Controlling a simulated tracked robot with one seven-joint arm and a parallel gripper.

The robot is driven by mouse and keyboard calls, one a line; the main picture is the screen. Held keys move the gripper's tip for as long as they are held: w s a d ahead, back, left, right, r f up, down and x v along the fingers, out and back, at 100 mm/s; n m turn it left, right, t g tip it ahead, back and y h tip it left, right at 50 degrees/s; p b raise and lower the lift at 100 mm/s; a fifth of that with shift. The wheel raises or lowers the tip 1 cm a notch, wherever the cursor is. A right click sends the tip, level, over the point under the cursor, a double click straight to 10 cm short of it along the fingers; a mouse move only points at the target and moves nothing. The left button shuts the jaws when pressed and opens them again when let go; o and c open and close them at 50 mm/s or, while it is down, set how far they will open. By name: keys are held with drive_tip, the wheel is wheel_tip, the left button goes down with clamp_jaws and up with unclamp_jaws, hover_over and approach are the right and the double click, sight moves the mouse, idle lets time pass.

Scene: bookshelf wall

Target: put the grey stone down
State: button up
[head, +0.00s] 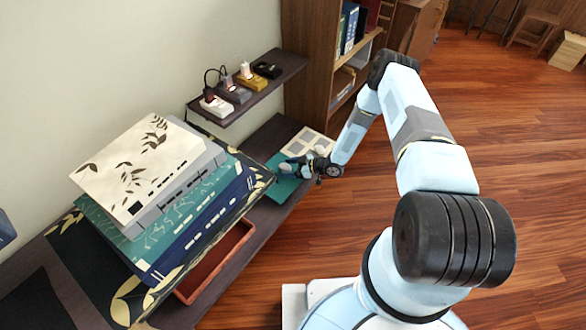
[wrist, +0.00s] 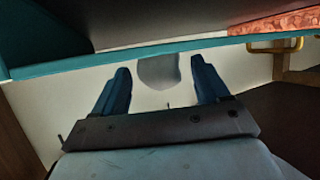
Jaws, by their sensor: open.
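A small grey stone (wrist: 158,70) shows between the two blue fingers of my gripper (wrist: 160,80) in the wrist view. It meets the edge of a teal sheet or board there. The fingers stand apart, with a gap on each side of the stone. In the head view my gripper (head: 291,170) is low over the teal board (head: 283,189) on the dark lower shelf. A greyish rounded thing at its tip looks like the stone, but it is small and partly hidden by the gripper.
A stack of large decorated boxes or binders (head: 150,180) stands left of my gripper. A small upper shelf (head: 288,68) with several plug-like items hangs behind it. A brown bookcase (head: 310,60) rises beyond. Open wooden floor (head: 350,240) lies to the right.

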drive_tip(key=v, duration=1.2)
